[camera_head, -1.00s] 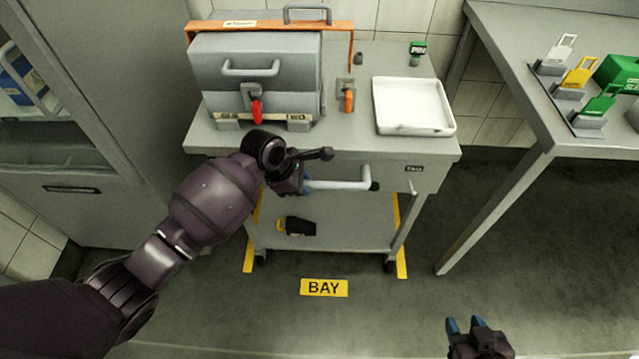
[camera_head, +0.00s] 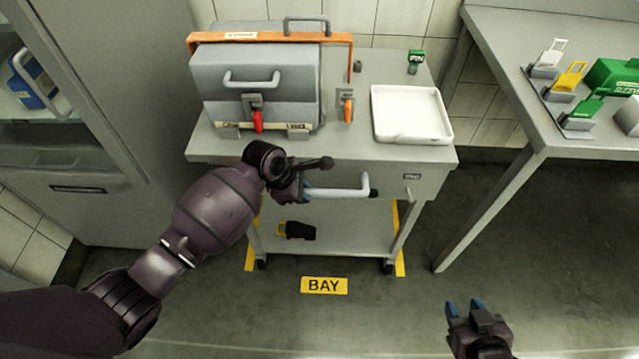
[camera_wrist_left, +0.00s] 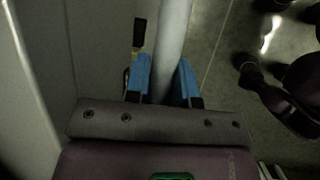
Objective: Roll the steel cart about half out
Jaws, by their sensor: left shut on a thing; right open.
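The steel cart (camera_head: 425,190) stands at the centre of the head view, over the yellow floor marks of its bay. Its pale handle bar (camera_head: 345,192) runs across the front below the top. My left gripper (camera_head: 304,190) is shut on the handle near its left end. In the left wrist view the handle (camera_wrist_left: 172,45) runs between the blue fingers of that gripper (camera_wrist_left: 165,82). My right gripper (camera_head: 464,308) is open and empty at the lower right, apart from the cart.
A grey case (camera_head: 285,85) under an orange strap and a white tray (camera_head: 418,135) ride on the cart. A black item (camera_head: 300,231) lies on its lower shelf. A cabinet (camera_head: 110,150) stands left, a bench (camera_head: 500,70) right. Floor around the BAY label (camera_head: 324,285) is clear.

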